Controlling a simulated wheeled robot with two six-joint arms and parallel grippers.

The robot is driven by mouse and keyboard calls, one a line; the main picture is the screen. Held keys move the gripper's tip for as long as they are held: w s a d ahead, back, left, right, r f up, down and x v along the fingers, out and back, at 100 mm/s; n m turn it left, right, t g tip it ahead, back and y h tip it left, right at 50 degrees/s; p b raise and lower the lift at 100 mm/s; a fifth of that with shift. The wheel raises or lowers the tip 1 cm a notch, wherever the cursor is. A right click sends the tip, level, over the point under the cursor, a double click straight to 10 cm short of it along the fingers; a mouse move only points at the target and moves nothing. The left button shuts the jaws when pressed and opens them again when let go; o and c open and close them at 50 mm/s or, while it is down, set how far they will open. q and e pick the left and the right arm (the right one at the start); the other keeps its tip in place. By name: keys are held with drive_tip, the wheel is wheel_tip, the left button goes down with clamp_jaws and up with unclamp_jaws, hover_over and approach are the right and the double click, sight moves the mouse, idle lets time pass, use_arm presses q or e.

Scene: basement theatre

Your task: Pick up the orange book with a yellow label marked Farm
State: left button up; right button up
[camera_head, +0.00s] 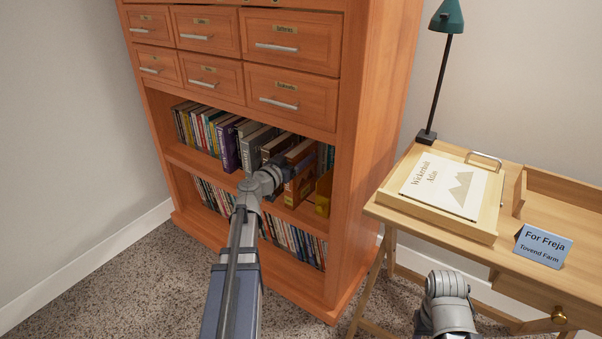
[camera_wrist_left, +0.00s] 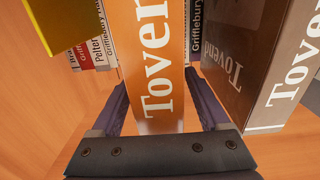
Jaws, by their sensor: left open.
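The orange book (camera_head: 301,184) stands upright on the bookcase's upper open shelf, partly hidden in the head view by my left arm. In the left wrist view, the orange book (camera_wrist_left: 152,50) shows its spine with large white letters reading "Toven", cut off at the top. My left gripper (camera_wrist_left: 155,100) is open, with one finger on each side of the spine. I cannot tell whether the fingers touch it. In the head view my left gripper (camera_head: 279,172) is at the shelf front. A yellow label reading Farm is not legible. My right arm shows at lower right, its fingers out of view.
A yellow bookend (camera_head: 323,193) stands right of the orange book. Brown books (camera_wrist_left: 235,50) stand close on its other side. Several books (camera_head: 205,128) fill the shelf's left. A desk (camera_head: 395,208) at right holds a tray, a lamp and a blue sign (camera_head: 543,246).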

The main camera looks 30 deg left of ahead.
use_arm(q)
drive_tip(key=shift+w, duration=0.6)
drive_tip(key=shift+c, duration=0.3)
clamp_jaws()
idle(0.6)
